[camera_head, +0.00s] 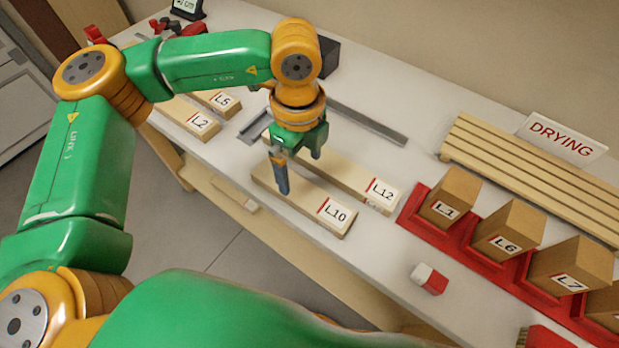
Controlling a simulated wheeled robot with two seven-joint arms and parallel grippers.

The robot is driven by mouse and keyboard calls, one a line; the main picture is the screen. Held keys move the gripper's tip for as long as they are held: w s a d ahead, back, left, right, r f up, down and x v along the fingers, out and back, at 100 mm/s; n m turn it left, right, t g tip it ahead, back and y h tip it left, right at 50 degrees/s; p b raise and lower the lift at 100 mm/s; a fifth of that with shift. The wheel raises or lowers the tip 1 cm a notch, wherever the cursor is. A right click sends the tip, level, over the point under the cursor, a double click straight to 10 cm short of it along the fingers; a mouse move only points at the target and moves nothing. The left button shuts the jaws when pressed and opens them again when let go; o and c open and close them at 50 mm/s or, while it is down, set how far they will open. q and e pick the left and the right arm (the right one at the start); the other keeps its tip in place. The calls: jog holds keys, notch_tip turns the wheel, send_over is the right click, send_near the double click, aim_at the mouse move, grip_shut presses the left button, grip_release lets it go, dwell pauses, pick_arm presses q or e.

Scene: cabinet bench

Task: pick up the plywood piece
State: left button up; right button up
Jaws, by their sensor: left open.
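Two pale wooden boards lie side by side on the white bench: one labelled L10 (304,205) nearer the front edge and one labelled L12 (352,179) just behind it. Two more boards, labelled L2 (185,117) and L5 (217,102), lie at the left. I cannot tell from the labels which is the plywood piece. My left gripper (298,172) is open, pointing down over the left part of the L10 and L12 boards, with one finger in front of L10. Whether its fingers touch a board is unclear. My right gripper is out of view.
A red rack (437,233) at the right holds upright wooden blocks. Behind it is a slatted rack (540,178) with a DRYING sign (562,138). A grey metal bar (368,124) lies behind the boards. A red-and-white block (429,279) sits near the front edge.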

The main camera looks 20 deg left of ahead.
aim_at(302, 192)
pick_arm(q)
jog(key=shift+s+d+f+p, duration=0.1)
jog(key=shift+s+f+p, duration=0.65)
jog(key=shift+f+p, duration=0.15)
jog(key=f, duration=0.4)
jog(key=shift+w+f+p, duration=0.3)
jog(key=shift+w+p, duration=0.05)
jog(key=shift+s+d+r, duration=0.1)
jog(key=shift+s, duration=0.05)
jog(key=c, duration=0.7)
grip_shut()
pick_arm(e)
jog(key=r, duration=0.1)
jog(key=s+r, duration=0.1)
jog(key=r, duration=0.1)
